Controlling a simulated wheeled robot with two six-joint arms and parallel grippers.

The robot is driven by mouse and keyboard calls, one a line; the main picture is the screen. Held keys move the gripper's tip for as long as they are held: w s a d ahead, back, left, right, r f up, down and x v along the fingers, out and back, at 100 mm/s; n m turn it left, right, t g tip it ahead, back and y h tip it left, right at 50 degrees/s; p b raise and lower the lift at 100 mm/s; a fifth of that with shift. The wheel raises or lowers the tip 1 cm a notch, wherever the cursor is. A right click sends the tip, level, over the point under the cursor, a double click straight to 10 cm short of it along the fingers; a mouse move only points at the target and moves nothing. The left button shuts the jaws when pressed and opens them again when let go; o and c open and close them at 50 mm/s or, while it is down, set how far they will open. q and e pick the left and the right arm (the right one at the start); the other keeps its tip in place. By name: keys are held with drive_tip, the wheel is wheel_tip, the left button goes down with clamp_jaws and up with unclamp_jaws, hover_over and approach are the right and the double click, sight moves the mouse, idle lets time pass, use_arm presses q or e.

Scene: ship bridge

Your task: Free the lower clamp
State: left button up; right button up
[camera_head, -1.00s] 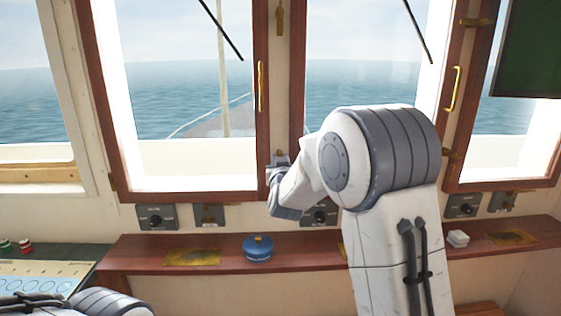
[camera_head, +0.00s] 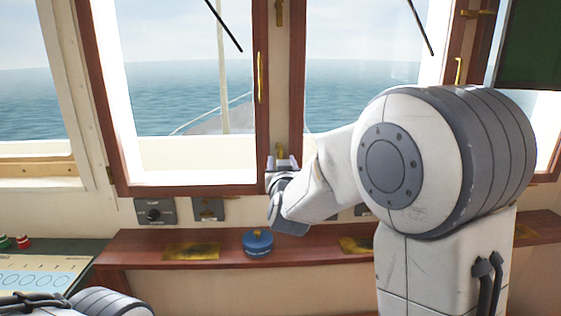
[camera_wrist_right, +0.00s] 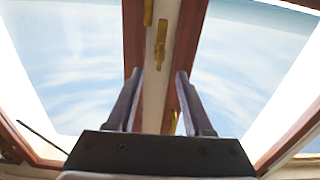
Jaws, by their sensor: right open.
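My right gripper (camera_head: 282,163) is at the bottom of the post between the two middle windows, in front of a small brass clamp (camera_head: 280,149), the lower one on that post. Its jaws are open; in the right wrist view the two fingers (camera_wrist_right: 159,74) stand apart with nothing between them. A brass clamp (camera_wrist_right: 160,45) on the post shows just beyond the fingertips there, roughly centred between them. I cannot tell if any finger touches it. The upper brass clamp (camera_head: 279,12) is high on the same post. My left gripper is out of view.
A wooden shelf (camera_head: 220,255) runs below the windows and holds a blue round container (camera_head: 258,244). Dark switch panels (camera_head: 155,212) sit on the wall above it. A brass handle (camera_head: 260,77) is on the left window frame. My right arm hides the right side.

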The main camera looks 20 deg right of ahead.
drive_tip(key=shift+v, duration=1.55)
drive_tip(key=s+a+f+n+g+y, duration=0.3)
drive_tip(key=s+a+f+g+y, duration=0.3)
drive_tip(key=a, duration=0.4)
drive_tip(key=s+a+f+n+g+y, duration=0.3)
drive_tip(key=s+a+f+n, duration=0.1)
drive_tip(key=s+a+f, duration=0.5)
drive_tip(key=s+f+n+g+h, duration=0.1)
drive_tip(key=s+g, duration=0.3)
drive_tip(key=s, duration=0.6)
drive_tip(key=s+d+f+n+g+h, duration=0.1)
drive_tip(key=s+f+g, duration=0.3)
drive_tip(key=s, duration=0.6)
drive_tip(key=shift+s+d+n+h, duration=0.3)
drive_tip(key=shift+n+h, duration=0.2)
drive_tip(key=shift+n, duration=0.2)
drive_tip(key=shift+w, duration=0.1)
